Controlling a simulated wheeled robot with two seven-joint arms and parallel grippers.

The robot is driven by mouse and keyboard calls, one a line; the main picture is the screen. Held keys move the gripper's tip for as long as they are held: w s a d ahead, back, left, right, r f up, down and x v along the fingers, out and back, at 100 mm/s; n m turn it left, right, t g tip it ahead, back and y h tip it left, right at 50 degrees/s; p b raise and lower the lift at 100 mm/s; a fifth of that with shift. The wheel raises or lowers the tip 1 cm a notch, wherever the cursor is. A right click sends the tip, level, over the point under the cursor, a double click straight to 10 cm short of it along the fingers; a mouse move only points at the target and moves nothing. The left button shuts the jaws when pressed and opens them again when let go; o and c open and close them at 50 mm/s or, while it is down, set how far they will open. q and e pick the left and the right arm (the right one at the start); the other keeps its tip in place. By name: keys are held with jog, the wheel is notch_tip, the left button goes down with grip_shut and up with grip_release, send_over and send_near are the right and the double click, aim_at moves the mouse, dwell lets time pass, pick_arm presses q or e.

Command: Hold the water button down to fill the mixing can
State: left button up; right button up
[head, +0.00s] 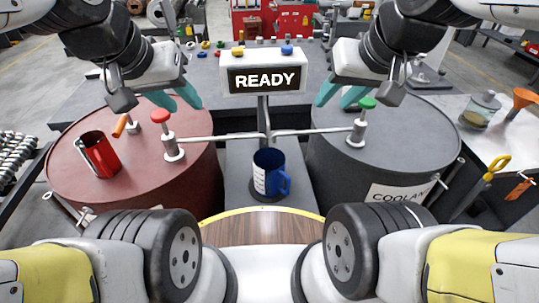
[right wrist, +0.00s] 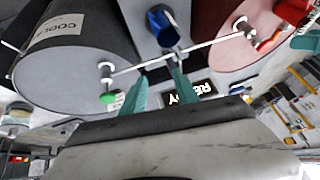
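A blue mixing can (head: 282,183) with a white scale stands upright on a dark round pad below the pipes' meeting point; it also shows in the right wrist view (right wrist: 168,36). A red-topped button (head: 160,116) stands on the red barrel, a green-topped button (head: 367,103) on the grey barrel. The grey barrel's label reads "COOL…", partly cut off; I see no water label. My left gripper (head: 175,98) is open and empty, close to the red button. My right gripper (head: 339,95) is open and empty, near the green button. I cannot tell whether either touches.
A sign (head: 264,79) reading READY stands between the barrels. A jar (head: 479,110) and funnel (head: 522,99) stand far right.

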grip_shut()
dwell(1.6)
